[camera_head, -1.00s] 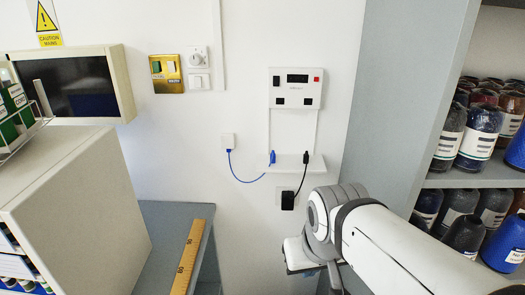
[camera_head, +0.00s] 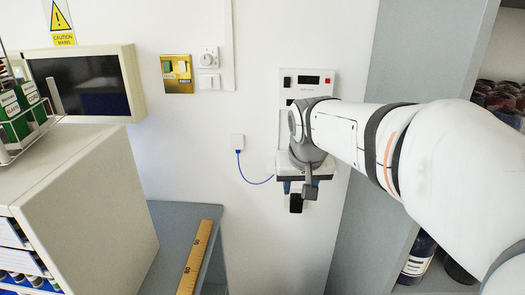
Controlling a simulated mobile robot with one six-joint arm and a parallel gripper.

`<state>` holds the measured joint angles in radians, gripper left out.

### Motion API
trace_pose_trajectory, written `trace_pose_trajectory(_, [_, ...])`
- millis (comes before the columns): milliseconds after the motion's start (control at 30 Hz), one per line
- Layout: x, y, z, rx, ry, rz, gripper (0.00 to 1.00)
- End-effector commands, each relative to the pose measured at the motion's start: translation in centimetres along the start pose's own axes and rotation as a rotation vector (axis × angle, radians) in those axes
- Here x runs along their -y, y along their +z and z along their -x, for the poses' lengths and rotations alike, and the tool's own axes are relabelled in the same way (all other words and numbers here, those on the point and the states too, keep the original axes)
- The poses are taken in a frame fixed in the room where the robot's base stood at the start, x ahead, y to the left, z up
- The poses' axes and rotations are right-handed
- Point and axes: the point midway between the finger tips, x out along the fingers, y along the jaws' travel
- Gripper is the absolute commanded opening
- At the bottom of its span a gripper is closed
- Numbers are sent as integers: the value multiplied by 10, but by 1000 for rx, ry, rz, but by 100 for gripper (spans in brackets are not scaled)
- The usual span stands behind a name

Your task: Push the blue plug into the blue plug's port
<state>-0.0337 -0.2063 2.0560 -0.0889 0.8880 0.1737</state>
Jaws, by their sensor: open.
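The blue plug is hidden behind my arm and gripper. Its blue cable (camera_head: 254,182) loops from a white wall box (camera_head: 237,142) toward the right and passes out of sight behind my gripper. My gripper (camera_head: 299,188) is open, pointing down in front of the small wall shelf. I cannot tell whether anything is between its fingers. The white wall panel (camera_head: 307,88) has a display and a dark slot (camera_head: 290,102) at its lower left; my arm covers its lower right part. I cannot tell which slot is the blue plug's port.
A brass switch plate (camera_head: 177,74) and a white dial (camera_head: 208,57) are on the wall to the left. A grey cabinet side (camera_head: 425,50) stands right. A wooden ruler (camera_head: 197,255) lies on the lower counter.

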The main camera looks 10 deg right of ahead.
Motion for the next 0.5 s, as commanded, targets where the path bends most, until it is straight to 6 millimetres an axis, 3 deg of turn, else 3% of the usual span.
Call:
trace_pose_trajectory(33, [4, -23, -5, -12, 5, -9, 41])
trace_pose_trajectory(200, [12, -86, -18, -57, 17, -47, 41])
trace_pose_trajectory(300, [17, -113, -25, -78, 21, -66, 41])
trace_pose_trajectory(500, [23, -144, -34, -104, 27, -87, 41])
